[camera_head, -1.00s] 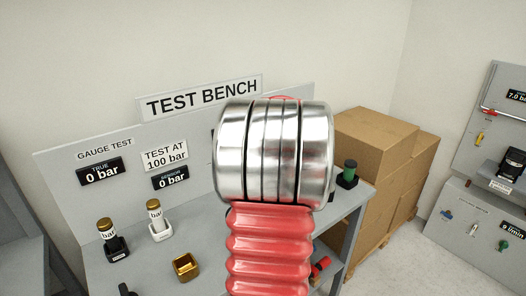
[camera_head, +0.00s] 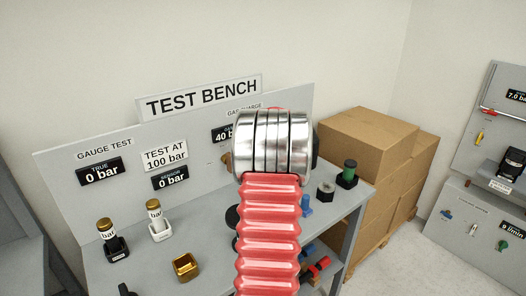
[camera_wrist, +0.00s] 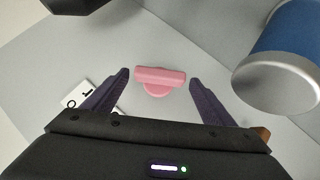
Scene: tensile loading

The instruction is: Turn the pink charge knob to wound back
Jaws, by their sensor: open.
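The pink charge knob (camera_wrist: 160,80) shows in the wrist view, with a straight bar across a rounded base on a grey surface. My gripper (camera_wrist: 160,92) is open, with one dark purple finger on each side of the knob. Clear gaps show between the fingers and the ends of the bar, and nothing is held. A white label (camera_wrist: 78,98) with black characters lies left of the knob, partly behind the left finger. In the head view my red and silver arm hides the knob and my gripper.
A blue and silver cylinder (camera_wrist: 285,55) stands close at the right in the wrist view. On the test bench (camera_head: 140,250) are two brass-topped gauges (camera_head: 155,220), a gold square cup (camera_head: 186,267) and a green-topped part (camera_head: 348,174). Cardboard boxes (camera_head: 375,140) stand behind the bench's right end.

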